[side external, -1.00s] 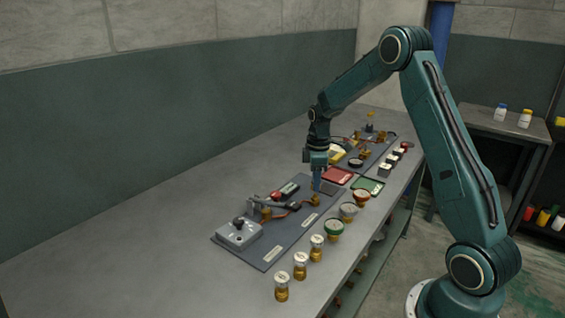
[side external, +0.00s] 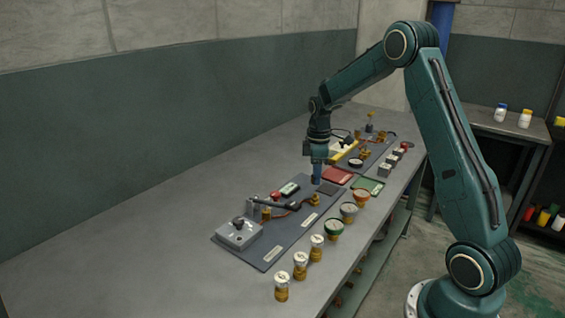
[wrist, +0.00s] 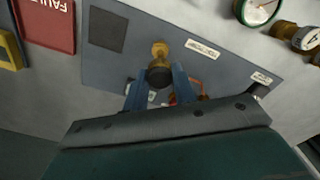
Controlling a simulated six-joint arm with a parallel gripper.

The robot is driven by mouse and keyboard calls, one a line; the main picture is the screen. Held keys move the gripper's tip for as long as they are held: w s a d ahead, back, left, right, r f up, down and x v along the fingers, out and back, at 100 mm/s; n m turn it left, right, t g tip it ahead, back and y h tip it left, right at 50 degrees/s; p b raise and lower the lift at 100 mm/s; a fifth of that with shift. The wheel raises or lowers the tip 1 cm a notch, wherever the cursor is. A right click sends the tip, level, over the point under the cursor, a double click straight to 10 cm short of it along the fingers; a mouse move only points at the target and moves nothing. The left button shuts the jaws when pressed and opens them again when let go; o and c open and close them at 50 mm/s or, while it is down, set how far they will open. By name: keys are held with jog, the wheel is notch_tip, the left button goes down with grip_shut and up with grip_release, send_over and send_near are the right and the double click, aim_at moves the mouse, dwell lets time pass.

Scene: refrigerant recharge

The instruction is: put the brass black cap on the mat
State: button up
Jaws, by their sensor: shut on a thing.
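My gripper (side external: 317,181) points down over the grey board, just above a brass fitting (side external: 315,200). The cap is too small to make out in the side view. The mat is a dark square (wrist: 107,30) on the board, up and left of the cap in the wrist view. It also shows right of my gripper in the side view (side external: 329,188).
A red tray (side external: 337,175) and a green tray (side external: 368,185) lie beyond the board. Several gauges and brass-based jars (side external: 301,262) line the bench's front edge. A grey box (side external: 239,234) and hoses sit on the board. The bench's left part is clear.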

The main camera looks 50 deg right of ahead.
jog(key=shift+d, duration=0.1)
jog(key=w+d+r+n, duration=0.1)
jog(key=d+r+n, duration=0.2)
jog(key=d+r, duration=0.25)
notch_tip(320, 180, up, 8)
jog(key=f+n, duration=0.1)
jog(key=n, duration=0.1)
send_over(328, 189)
notch_tip(328, 189, down, 20)
jog(key=shift+d+r, duration=0.1)
jog(key=shift+r, duration=0.1)
dwell(0.8)
jog(key=shift+f, duration=0.15)
jog(key=o, duration=0.9)
jog(key=shift+o, duration=0.2)
